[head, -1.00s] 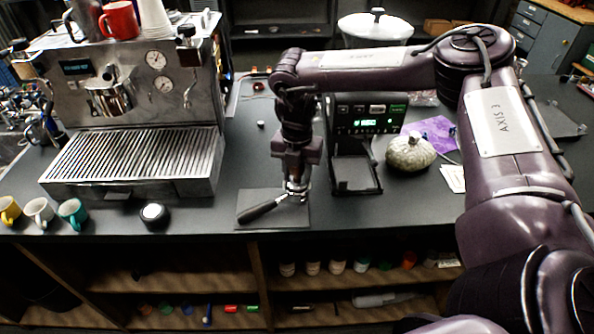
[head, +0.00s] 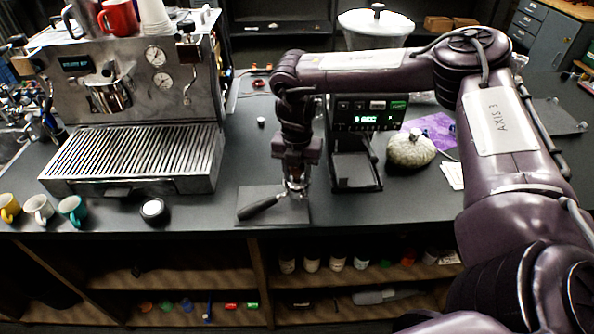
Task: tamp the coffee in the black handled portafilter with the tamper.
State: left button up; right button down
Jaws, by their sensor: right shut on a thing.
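The black handled portafilter (head: 262,207) lies on a dark mat (head: 272,219) near the counter's front edge, its handle pointing to the lower left. My right gripper (head: 296,180) points down over the portafilter's metal basket end. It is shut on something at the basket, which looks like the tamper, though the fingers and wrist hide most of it. I cannot tell whether the tamper touches the coffee, and the coffee itself is hidden. My left gripper is not in view.
The espresso machine (head: 130,115) stands at left, with several mugs (head: 40,209) and a round black item with a white top (head: 152,210) in front.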

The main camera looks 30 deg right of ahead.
jog(key=shift+s+f, duration=0.1)
jog(key=shift+f, duration=0.1)
dwell(0.3)
jog(key=shift+p, duration=0.4)
dwell(0.3)
jog(key=c, duration=1.2)
grip_release()
jog(key=shift+c, duration=0.2)
jog(key=shift+r, duration=0.1)
jog(key=shift+r+p, duration=1.1)
jog(key=shift+p, duration=0.05)
grip_shut()
